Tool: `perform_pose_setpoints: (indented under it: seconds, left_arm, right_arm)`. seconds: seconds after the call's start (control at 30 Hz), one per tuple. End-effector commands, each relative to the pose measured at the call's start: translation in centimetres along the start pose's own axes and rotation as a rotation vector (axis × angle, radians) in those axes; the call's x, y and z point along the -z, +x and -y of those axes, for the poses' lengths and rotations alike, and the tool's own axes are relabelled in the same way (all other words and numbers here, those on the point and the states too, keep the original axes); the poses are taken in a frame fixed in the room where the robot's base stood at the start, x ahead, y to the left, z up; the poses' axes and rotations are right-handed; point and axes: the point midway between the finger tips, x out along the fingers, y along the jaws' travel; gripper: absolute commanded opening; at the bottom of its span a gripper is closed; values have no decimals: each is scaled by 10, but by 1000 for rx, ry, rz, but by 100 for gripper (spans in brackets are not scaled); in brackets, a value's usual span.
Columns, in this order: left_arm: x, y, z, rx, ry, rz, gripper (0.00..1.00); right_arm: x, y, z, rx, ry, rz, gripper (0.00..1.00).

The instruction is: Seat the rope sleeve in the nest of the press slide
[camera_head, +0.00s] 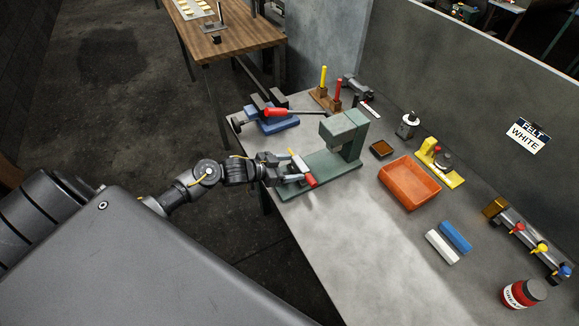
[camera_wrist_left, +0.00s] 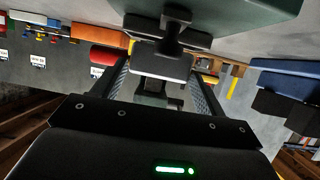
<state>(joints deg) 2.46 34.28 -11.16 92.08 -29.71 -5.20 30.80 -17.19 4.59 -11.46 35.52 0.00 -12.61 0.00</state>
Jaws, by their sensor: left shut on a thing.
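The green press (camera_head: 345,138) stands on the table, with its long green base (camera_head: 332,166) reaching left toward my arm. My left gripper (camera_head: 285,172) is at the near left end of this base, low over it. In the left wrist view its two fingers (camera_wrist_left: 163,88) are shut on a pale grey block (camera_wrist_left: 160,67), with a dark stem behind it. A pale bar (camera_head: 299,162) and a red cylinder (camera_head: 311,181) are at the fingertips; the red also shows in the wrist view (camera_wrist_left: 108,58). I cannot tell which part is the rope sleeve or the nest.
An orange tray (camera_head: 410,182) and a small brown tray (camera_head: 382,149) lie right of the press. Blue (camera_head: 455,236) and white (camera_head: 441,247) bars lie nearer. The front table area is clear.

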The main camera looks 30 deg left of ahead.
Motion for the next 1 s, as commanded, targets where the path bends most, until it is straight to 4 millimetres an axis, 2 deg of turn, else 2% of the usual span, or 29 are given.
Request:
perform_pose_setpoints:
  seconds: [0.67, 0.7, 0.87, 1.0]
  left_arm:
    - [-16, 7, 0, 0, 0, -2, 45]
    - [-15, 7, 0, 0, 0, -2, 75]
    - [-15, 7, 0, 0, 0, -1, 96]
    - [-15, 6, 0, 0, 0, -1, 98]
  right_arm:
    - [-1, 12, 0, 0, 0, 0, 43]
    - [-1, 12, 0, 0, 0, 0, 43]
    - [-1, 11, 0, 0, 0, 0, 43]
    - [-1, 11, 0, 0, 0, 0, 43]
